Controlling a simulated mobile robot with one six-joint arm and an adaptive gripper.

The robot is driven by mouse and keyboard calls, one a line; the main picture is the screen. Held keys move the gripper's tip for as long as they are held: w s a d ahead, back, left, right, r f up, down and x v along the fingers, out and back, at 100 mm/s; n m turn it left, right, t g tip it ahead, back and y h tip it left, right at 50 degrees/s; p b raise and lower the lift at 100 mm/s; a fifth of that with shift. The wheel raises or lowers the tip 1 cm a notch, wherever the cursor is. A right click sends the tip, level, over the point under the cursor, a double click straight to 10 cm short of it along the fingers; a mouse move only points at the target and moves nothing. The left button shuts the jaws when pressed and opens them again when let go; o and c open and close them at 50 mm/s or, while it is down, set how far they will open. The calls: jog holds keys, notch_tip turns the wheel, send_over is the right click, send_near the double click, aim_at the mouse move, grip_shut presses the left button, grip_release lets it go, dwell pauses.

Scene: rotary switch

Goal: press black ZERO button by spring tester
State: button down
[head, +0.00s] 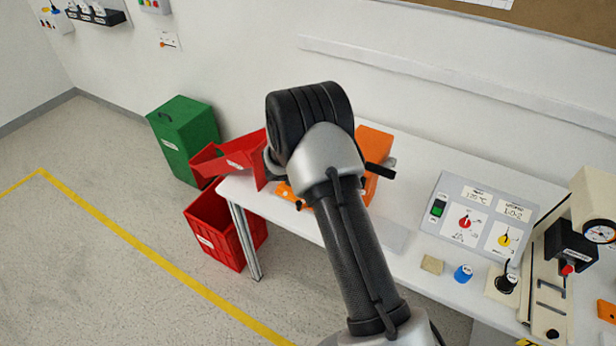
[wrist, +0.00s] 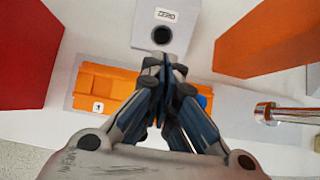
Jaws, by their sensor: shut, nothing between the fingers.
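The black ZERO button (wrist: 162,35) shows in the wrist view, round and dark on a small grey box with a "ZERO" label (wrist: 166,14). My gripper (wrist: 162,62) is shut and empty, its fingertips together just below the button in the picture. I cannot tell how far above the box they are. In the head view my arm hides the button and my gripper. An orange upright body (head: 372,148), perhaps the spring tester, stands behind my wrist; an orange block (wrist: 270,40) shows at the upper right of the wrist view.
In the wrist view, an orange base (wrist: 100,85) lies under my gripper, a metal rod (wrist: 290,115) is at right and a red bin (wrist: 25,50) at left. In the head view, a control panel (head: 480,215) stands at right on the white table (head: 420,165).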

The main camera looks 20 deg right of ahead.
jog(key=b+x, duration=0.1)
jog(key=x, duration=0.8)
